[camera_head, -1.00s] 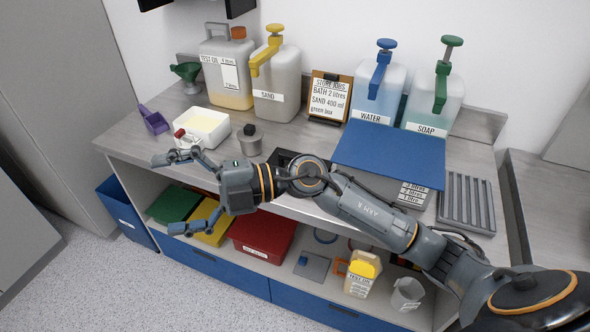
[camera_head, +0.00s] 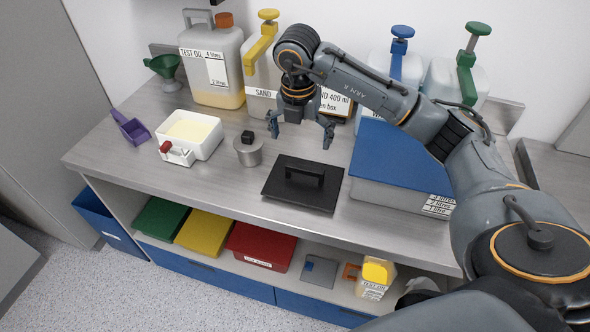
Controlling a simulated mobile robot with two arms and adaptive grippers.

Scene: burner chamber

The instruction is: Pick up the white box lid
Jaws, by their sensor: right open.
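A white box (camera_head: 209,149) stands open on the counter at the left, with pale yellow content and a red-and-white part at its front. A flat black lid-like plate (camera_head: 279,190) with a raised bar handle (camera_head: 305,175) lies on the counter in the middle. No white lid shows; I cannot tell whether the black plate belongs to the white box. My right gripper (camera_head: 300,134) is open and empty, pointing down above the counter behind the black plate, apart from it. My left gripper is not in view.
A small metal pot (camera_head: 249,155) stands between the white box and plate. A blue-topped box (camera_head: 392,160) is at the right. A test oil canister (camera_head: 214,70) and pump bottles line the back wall. A purple scoop (camera_head: 131,128) lies left. The counter's front strip is clear.

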